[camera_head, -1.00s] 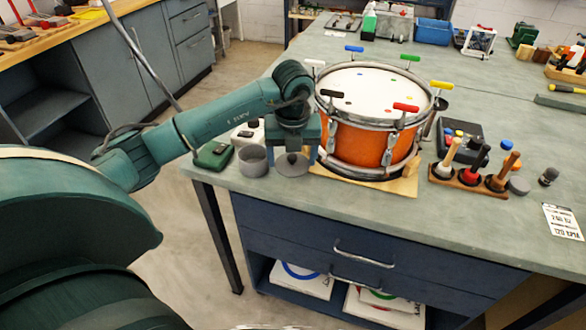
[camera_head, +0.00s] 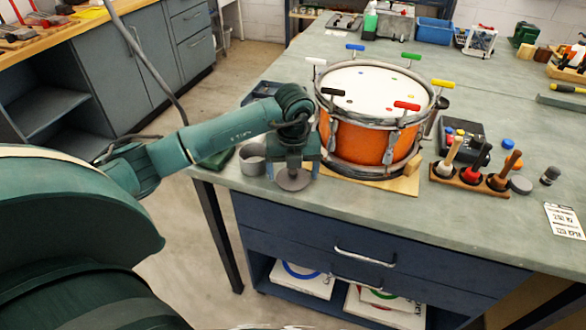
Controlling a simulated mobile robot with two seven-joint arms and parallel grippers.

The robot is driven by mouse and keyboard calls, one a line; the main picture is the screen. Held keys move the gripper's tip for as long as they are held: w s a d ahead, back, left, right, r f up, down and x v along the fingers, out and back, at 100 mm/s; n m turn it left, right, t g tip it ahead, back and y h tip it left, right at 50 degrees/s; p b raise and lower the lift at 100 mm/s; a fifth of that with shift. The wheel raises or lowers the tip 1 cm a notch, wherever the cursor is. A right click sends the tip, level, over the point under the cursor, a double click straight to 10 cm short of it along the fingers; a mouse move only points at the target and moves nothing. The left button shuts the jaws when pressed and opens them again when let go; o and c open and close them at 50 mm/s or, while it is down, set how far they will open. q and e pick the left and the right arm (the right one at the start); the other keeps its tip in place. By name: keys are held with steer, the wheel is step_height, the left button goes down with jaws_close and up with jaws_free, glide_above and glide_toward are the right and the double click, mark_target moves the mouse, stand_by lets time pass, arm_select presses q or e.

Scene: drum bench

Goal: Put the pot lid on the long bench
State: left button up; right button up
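The pot lid (camera_head: 293,181) is a small grey disc at the near left corner of the grey-green bench top (camera_head: 455,225). My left gripper (camera_head: 293,171) points down over it, with one finger at each side of the lid, and appears shut on it. The gripper hides the lid's upper part. I cannot tell whether the lid touches the bench top or hangs just above it. A grey open pot (camera_head: 252,160) stands just left of the gripper. My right gripper is not in view.
An orange drum (camera_head: 362,143) on a wooden board (camera_head: 385,184) stands close right of the gripper, with coloured handles around its rim. A wooden rack (camera_head: 468,182) with several handled tools is farther right. A wood-topped bench (camera_head: 55,36) stands at the far left.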

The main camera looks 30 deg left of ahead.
arm_select(q)
steer(key=shift+o, duration=1.2)
